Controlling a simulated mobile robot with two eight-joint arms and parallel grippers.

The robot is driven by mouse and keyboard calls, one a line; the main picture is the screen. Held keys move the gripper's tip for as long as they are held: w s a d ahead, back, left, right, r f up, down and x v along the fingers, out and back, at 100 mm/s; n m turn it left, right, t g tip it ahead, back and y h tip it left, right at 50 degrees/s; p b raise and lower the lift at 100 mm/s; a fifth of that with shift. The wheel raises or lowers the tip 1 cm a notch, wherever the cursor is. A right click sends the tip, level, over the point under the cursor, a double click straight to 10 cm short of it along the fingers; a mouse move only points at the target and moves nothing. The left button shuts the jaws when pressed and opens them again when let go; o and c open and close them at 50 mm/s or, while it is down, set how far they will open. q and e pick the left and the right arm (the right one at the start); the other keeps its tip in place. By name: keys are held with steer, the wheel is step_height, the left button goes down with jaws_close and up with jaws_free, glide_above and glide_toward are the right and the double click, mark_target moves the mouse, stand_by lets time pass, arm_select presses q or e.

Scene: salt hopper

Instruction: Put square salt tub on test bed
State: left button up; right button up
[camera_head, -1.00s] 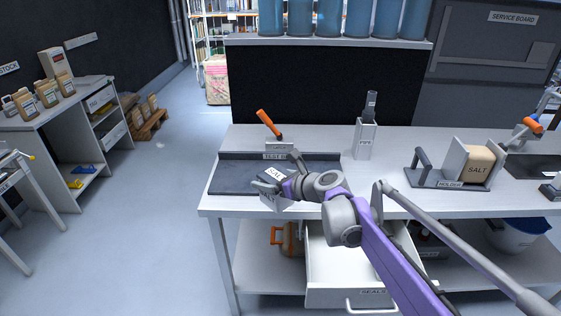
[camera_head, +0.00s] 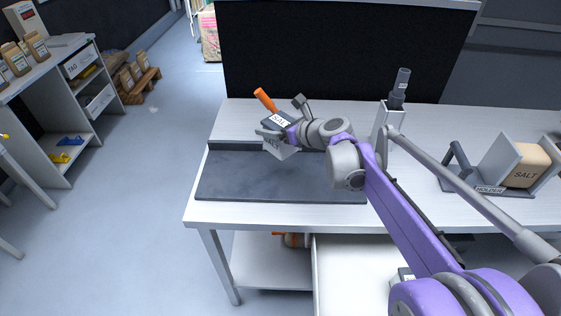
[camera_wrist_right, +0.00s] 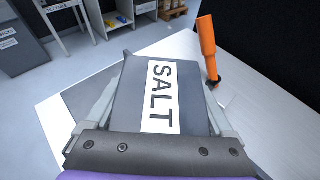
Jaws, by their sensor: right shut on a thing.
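The square salt tub (camera_head: 281,151) is a small grey box with a dark lid and white SALT labels. In the right wrist view, the tub's dark lid (camera_wrist_right: 198,100) fills the space between my two fingers (camera_wrist_right: 160,110). The test bed (camera_head: 260,182) is a flat dark slab on the white bench, and its front and left parts are bare. The gap between tub and slab is hard to judge. My left gripper is not in view.
An orange-handled tool (camera_head: 265,100) stands close behind the tub and shows in the wrist view (camera_wrist_right: 207,45). A tall grey holder (camera_head: 388,125) and a salt box in a stand (camera_head: 525,170) are to the right. A drawer (camera_head: 345,270) is open below the bench.

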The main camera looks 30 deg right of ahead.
steer(key=f, duration=0.5)
steer(key=shift+s+a+f+b, duration=0.1)
steer(key=shift+s+f+b, duration=0.1)
steer(key=shift+b, duration=0.15)
steer(key=shift+w+f+b, duration=0.1)
steer(key=shift+f+b, duration=0.2)
steer(key=shift+f, duration=1.8)
steer(key=shift+f, duration=0.2)
steer(key=o, duration=1.4)
steer(key=shift+o, duration=0.2)
steer(key=shift+r, duration=0.1)
